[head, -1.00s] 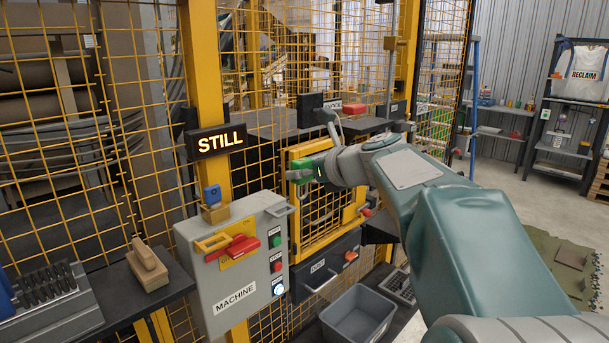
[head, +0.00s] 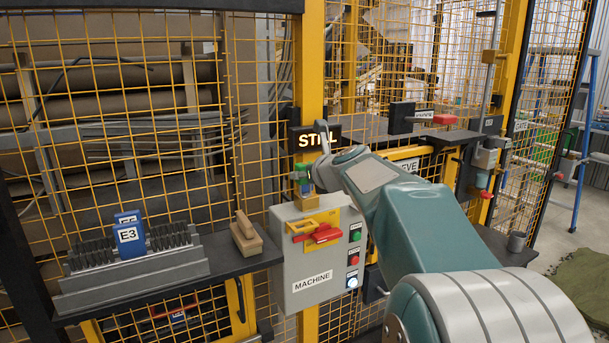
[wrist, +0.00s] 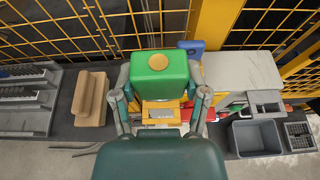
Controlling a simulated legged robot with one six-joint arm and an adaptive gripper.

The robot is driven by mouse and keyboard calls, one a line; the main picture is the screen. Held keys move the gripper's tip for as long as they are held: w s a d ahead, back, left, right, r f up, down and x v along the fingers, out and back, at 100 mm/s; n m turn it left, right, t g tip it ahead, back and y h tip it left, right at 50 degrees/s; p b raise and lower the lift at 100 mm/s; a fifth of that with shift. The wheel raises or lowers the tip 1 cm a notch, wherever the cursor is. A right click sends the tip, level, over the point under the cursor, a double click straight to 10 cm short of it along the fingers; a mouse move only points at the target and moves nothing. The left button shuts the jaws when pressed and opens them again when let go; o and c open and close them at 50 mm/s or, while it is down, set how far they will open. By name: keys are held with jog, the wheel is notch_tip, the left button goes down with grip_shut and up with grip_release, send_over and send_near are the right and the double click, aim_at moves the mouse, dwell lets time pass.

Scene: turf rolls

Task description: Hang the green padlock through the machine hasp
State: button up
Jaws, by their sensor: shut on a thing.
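The green padlock (wrist: 160,75) is between the two fingers of my gripper (wrist: 160,92) in the wrist view. In the head view the padlock (head: 300,173) shows small at the fingertips of my gripper (head: 303,178), in front of the post below the STILL sign. My gripper is shut on it. The grey MACHINE box (head: 292,262) is just below, with a yellow hasp plate (head: 312,222) and red handle (head: 323,234) on its front. The padlock is above the hasp and apart from it. Its shackle is not clear in either view.
A blue padlock (wrist: 191,45) is close behind the green one in the wrist view. Yellow mesh fencing (head: 100,150) stands behind.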

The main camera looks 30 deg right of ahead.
jog(key=shift+a+f, duration=0.2)
jog(key=shift+f, duration=0.5)
jog(key=shift+a+f, duration=0.15)
jog(key=shift+f, duration=0.5)
jog(key=shift+d+f, duration=0.2)
jog(key=shift+f, duration=1.25)
jog(key=shift+f, duration=2.55)
jog(key=o, duration=1.3)
jog(key=shift+s, duration=0.15)
send_near(304, 197)
jog(key=f, duration=0.1)
jog(key=s+f, duration=0.1)
jog(key=f, duration=0.1)
jog(key=s+f, duration=0.1)
jog(key=shift+f, duration=0.15)
